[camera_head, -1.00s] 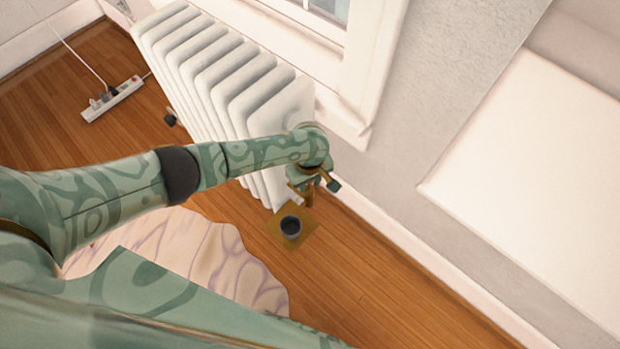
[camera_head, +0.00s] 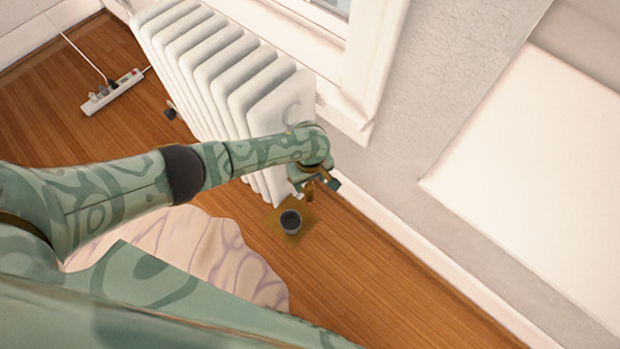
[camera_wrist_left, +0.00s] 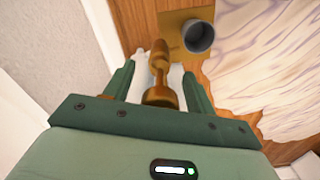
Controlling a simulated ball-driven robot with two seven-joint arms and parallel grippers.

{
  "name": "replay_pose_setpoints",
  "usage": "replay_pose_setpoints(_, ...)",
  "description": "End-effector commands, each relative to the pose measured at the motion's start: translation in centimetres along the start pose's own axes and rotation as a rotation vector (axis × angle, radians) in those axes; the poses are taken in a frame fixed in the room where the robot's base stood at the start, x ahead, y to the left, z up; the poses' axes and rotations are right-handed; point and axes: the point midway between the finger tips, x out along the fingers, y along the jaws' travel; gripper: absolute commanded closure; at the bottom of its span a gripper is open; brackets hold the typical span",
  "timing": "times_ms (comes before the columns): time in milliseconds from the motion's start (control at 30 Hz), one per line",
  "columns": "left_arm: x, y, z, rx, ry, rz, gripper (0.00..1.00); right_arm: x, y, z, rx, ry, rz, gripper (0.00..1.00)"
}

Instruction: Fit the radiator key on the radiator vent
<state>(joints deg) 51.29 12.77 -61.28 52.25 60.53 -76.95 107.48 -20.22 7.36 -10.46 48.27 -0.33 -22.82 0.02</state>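My left gripper (camera_head: 316,186) is beside the lower right end of the white ribbed radiator (camera_head: 240,85), above the floor. In the left wrist view, a brass radiator key (camera_wrist_left: 160,72) lies between its fingers (camera_wrist_left: 158,80), its narrow part pointing away from the palm. The gripper appears shut on it. The key also shows as a small brass piece below the gripper in the head view (camera_head: 310,194). I cannot make out the radiator vent; my arm and gripper cover part of the radiator's end. My right gripper is not in view.
A dark cup (camera_head: 291,222) stands on a brown square mat (camera_head: 273,227) just below the gripper. A pale rug (camera_head: 215,255) lies to the left. A power strip (camera_head: 112,91) is at the upper left. Wall and baseboard (camera_head: 420,245) run along the right.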

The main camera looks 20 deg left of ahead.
Motion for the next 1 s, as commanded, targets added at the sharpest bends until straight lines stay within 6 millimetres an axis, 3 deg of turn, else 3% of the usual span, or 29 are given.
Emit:
replay_pose_setpoints(233,-0.1,0.0,0.0,0.0,0.0,0.0,0.45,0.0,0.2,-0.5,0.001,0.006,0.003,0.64)
replay_pose_setpoints(333,-1.2,0.1,0.0,0.0,0.002,0.002,0.45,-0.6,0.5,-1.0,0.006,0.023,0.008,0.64)
replay_pose_setpoints(667,-10.2,0.2,-0.1,-0.001,0.007,0.009,0.45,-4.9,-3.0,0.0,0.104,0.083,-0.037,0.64)
replay_pose_setpoints(800,-13.4,0.1,-0.1,0.0,0.005,0.006,0.45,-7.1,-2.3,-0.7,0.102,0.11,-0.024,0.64)
replay_pose_setpoints(1000,-16.0,0.1,-0.1,0.0,0.003,0.003,0.45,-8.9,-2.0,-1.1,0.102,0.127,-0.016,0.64)
